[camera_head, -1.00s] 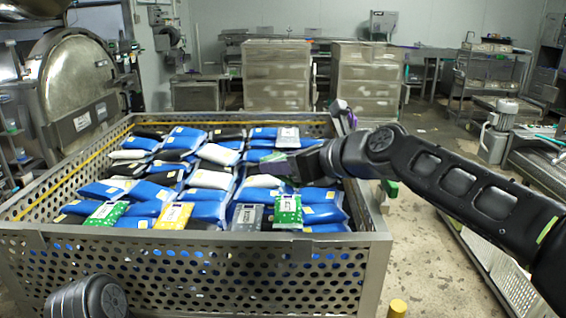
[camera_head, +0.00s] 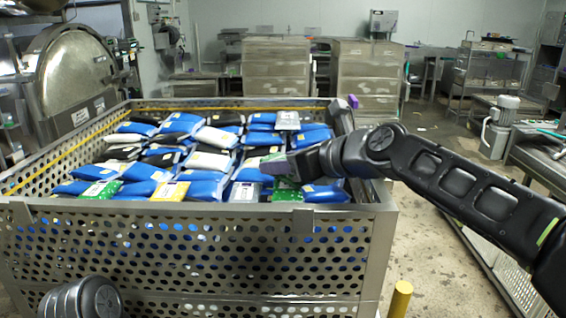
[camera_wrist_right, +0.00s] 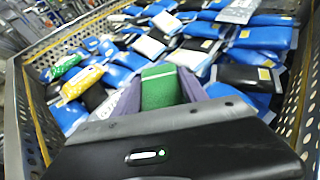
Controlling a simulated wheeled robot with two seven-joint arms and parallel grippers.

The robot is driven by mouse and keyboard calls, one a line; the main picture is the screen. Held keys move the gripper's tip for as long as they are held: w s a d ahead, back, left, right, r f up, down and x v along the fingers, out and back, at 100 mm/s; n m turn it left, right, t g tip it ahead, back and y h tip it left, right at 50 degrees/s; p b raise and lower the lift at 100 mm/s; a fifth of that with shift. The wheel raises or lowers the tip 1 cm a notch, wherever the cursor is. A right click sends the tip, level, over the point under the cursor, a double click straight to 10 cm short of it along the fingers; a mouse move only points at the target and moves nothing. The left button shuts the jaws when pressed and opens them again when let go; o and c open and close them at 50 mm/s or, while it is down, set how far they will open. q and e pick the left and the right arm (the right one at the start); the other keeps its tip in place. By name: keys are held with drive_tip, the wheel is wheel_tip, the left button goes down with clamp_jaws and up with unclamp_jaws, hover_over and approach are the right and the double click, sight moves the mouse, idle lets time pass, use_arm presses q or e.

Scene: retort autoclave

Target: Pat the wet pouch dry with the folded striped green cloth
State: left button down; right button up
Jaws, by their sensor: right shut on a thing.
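My right gripper (camera_head: 276,166) reaches in from the right over the packed pouches near the basket's front right. In the right wrist view its pale purple fingers are shut on the green cloth (camera_wrist_right: 160,88), which has a pale stripe across it. Blue, black and white pouches lie close beyond the cloth. A patch of green shows just below the gripper in the head view, but I cannot tell whether it is cloth or a pouch. No pouch shows clear wetness, so I cannot tell which is the wet one. My left gripper is out of view.
A perforated metal basket (camera_head: 200,207) holds many blue, black, white, green and yellow pouches. Its walls rise around them, and the right wall is beside my forearm. A round steel vessel door (camera_head: 78,78) stands at the left. A yellow post (camera_head: 400,298) stands at front right.

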drive_tip(key=shift+f+b, duration=0.3)
drive_tip(key=shift+f, duration=0.25)
idle(1.1)
wheel_tip(320, 180, up, 7)
drive_tip(key=p, duration=0.8)
idle(0.4)
drive_tip(key=shift+d+r, duration=0.1)
drive_tip(key=shift+r, duration=0.05)
